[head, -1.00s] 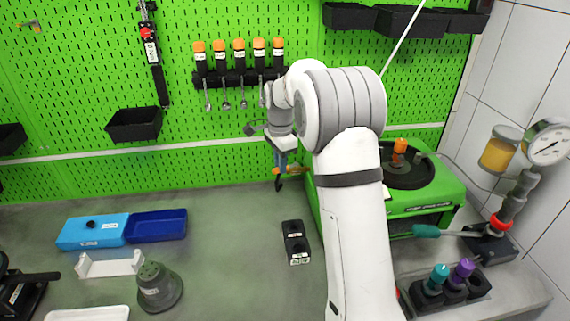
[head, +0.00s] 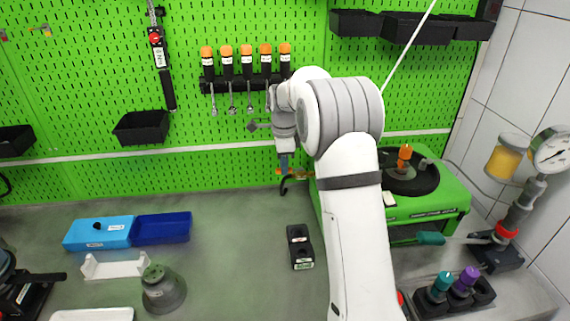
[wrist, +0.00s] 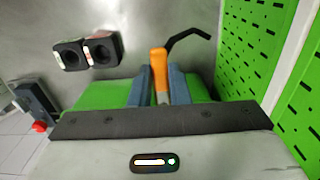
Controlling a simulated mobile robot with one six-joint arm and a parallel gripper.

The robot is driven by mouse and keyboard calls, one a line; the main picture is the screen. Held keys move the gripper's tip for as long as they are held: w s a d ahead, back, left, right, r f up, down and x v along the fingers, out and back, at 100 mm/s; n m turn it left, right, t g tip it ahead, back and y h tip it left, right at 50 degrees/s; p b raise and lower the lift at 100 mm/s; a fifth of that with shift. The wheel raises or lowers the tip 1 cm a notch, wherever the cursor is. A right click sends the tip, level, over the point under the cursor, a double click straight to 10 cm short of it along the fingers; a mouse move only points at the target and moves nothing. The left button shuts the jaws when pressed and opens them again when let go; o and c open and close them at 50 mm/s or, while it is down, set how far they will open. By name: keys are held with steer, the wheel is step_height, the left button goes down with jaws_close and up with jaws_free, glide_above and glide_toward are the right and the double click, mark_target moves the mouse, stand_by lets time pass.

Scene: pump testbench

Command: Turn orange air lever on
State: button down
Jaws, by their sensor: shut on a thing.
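The orange air lever (wrist: 158,66) stands between the two blue-grey fingers of my gripper (wrist: 160,84) in the wrist view. My gripper is shut on the lever, with a finger on each side. A black hose (wrist: 190,38) curves away beside the lever's end. In the head view my gripper (head: 284,166) points down at the back of the bench, left of the green test machine (head: 428,216). My arm hides part of the machine, and only a bit of orange shows by the fingers.
A black two-hole holder (head: 300,246) stands on the bench left of my arm. Blue bins (head: 162,227) and a grey-green cone-shaped part (head: 162,288) are farther left. The green pegboard wall (head: 90,110) is close behind my gripper.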

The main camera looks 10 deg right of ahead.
steer(key=c, duration=1.4)
jaws_free()
steer(key=shift+o, duration=0.2)
step_height(320, 180, up, 8)
steer(key=shift+f+b, duration=0.1)
steer(key=shift+b, duration=0.5)
